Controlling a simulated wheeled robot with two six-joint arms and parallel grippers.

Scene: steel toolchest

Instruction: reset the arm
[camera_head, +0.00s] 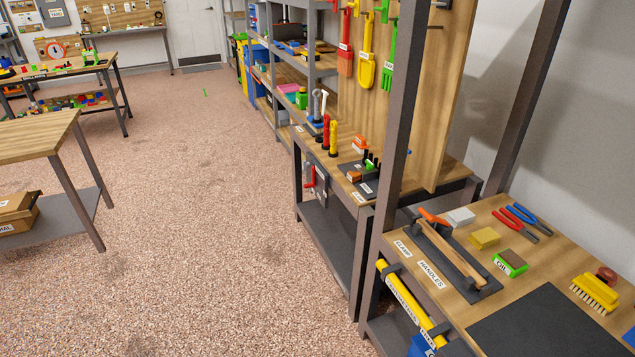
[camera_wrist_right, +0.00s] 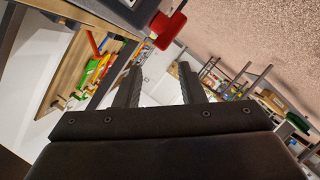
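In the right wrist view my right gripper (camera_wrist_right: 159,72) shows with its two dark fingers apart. It is open, and I see nothing held between the fingers, only the distant room. Neither of my arms nor grippers shows in the head view. My left gripper is not in view.
At the right, a wooden workbench (camera_head: 456,280) holds pliers (camera_head: 520,220), a yellow brush (camera_head: 596,292) and a dark mat (camera_head: 550,325). Steel posts (camera_head: 390,130) rise beside it. A red object (camera_wrist_right: 168,30) appears beyond my right fingers.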

